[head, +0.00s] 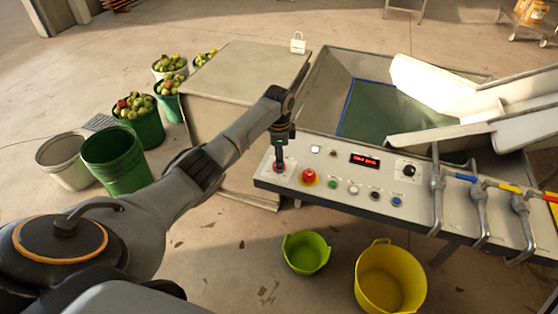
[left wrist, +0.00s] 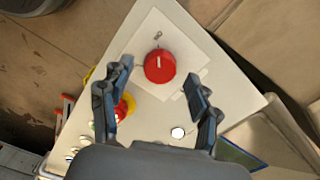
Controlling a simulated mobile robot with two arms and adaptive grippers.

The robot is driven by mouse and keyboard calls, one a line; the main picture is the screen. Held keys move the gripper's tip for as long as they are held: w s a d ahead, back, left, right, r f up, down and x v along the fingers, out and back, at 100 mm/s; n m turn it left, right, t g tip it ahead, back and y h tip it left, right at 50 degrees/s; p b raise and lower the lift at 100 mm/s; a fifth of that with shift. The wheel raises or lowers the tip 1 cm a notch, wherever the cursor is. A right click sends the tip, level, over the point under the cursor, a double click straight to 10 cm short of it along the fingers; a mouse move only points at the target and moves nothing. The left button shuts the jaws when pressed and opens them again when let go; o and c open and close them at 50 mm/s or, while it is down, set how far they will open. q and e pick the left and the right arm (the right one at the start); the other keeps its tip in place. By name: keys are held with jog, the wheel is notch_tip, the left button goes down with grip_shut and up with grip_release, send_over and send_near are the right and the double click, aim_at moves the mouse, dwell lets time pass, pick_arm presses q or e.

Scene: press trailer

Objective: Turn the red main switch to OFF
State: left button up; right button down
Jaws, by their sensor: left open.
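The red main switch (left wrist: 159,66) is a round red knob with a short white mark on a pale square plate at the panel's corner. In the left wrist view the mark runs nearly upright. In the head view the switch (head: 279,167) shows partly beneath my left gripper (head: 281,150). My left gripper (left wrist: 160,72) is open, with one finger on either side of the knob in the picture and no clear contact. Whether the fingertips are down at the knob's height I cannot tell. My right gripper is in neither view.
A red emergency button on yellow (head: 309,177) sits close beside the switch, with small buttons, a red display (head: 365,161) and a black knob (head: 409,170) further right. A padlock (head: 297,45) stands on the beige box (head: 235,75). Green (head: 306,253) and yellow (head: 390,280) buckets stand below.

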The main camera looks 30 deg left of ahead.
pick_arm(q)
jog(key=shift+f, duration=0.75)
jog(key=c, duration=1.2)
jog(key=shift+o, duration=0.2)
